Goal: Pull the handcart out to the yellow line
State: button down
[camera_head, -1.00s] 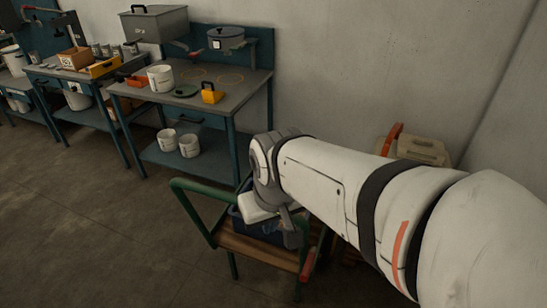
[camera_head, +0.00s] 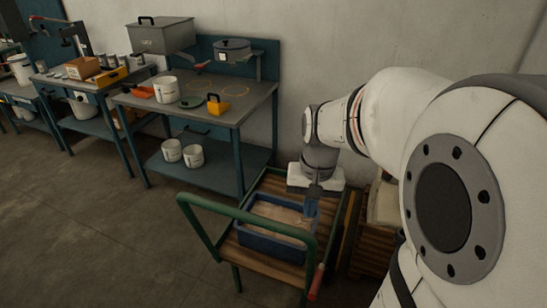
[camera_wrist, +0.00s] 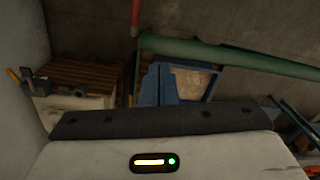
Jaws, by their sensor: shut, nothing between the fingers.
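The handcart has a green tubular handle (camera_head: 246,215) toward the front and a slatted wooden deck (camera_head: 262,262). A blue tray (camera_head: 265,250) with a pale brown content sits on the deck. My gripper (camera_head: 312,208) points down at the cart's back right, by the tray's far right corner, away from the handle. It is shut and empty; I cannot tell if it touches the tray. The wrist view shows the green bar (camera_wrist: 225,57), a red grip (camera_wrist: 135,15) and the blue tray (camera_wrist: 185,85). No yellow line on the floor is in view.
A workbench (camera_head: 200,100) with buckets and a pot stands behind the cart to the left. The floor (camera_head: 90,225) at front left is clear.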

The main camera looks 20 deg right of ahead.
jog(key=w+d+f+m+g+y, duration=0.2)
jog(key=w+d+f+m, duration=0.4)
jog(key=d, duration=0.4)
jog(key=s+a+f+p, duration=0.1)
jog(key=s+a+f, duration=0.1)
jog(key=f, duration=0.3)
jog(key=s+a+f, duration=0.1)
jog(key=a+f, duration=0.2)
jog(key=f, duration=0.2)
jog(key=shift+s+n+p, duration=0.3)
jog(key=shift+s+p, duration=0.05)
